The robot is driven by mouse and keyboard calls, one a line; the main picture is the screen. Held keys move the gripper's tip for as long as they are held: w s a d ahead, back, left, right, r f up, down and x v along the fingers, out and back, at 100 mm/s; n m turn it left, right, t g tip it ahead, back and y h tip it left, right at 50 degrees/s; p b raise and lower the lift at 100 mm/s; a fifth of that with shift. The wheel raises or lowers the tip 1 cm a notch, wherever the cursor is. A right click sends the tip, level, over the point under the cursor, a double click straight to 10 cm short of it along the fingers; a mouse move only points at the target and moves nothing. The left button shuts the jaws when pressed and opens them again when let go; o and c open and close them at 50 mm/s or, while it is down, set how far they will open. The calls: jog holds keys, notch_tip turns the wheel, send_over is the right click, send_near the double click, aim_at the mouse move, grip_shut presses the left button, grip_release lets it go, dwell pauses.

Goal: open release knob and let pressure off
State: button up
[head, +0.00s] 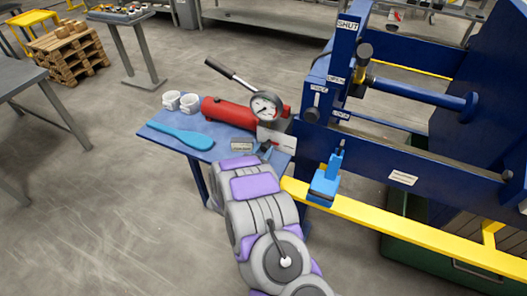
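A red hand pump (228,111) with a long black-gripped lever (232,74) lies on a small blue table (160,147). A round white-faced pressure gauge (265,107) stands at the pump's right end. I cannot make out the release knob for certain; the area below the gauge is partly hidden by my arm. My grey and purple arm reaches up from the bottom to the table's front right. My gripper (265,152) is a small dark shape just below the gauge, close to the pump's right end. Its fingers are too small to tell open from shut.
The blue press frame (430,155) stands right, with a SHUT label (347,25), dark knobs (364,51) and a blue clamp-like part (326,182). A yellow rail (400,230) runs below it.

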jog(key=o, duration=0.4)
jog(key=shift+a, duration=0.2)
jog(key=p+v, duration=0.2)
jog(key=v, duration=1.5)
jog(key=shift+s+a+p, duration=0.1)
jog(key=shift+s+p, duration=0.05)
jog(key=shift+p, duration=0.15)
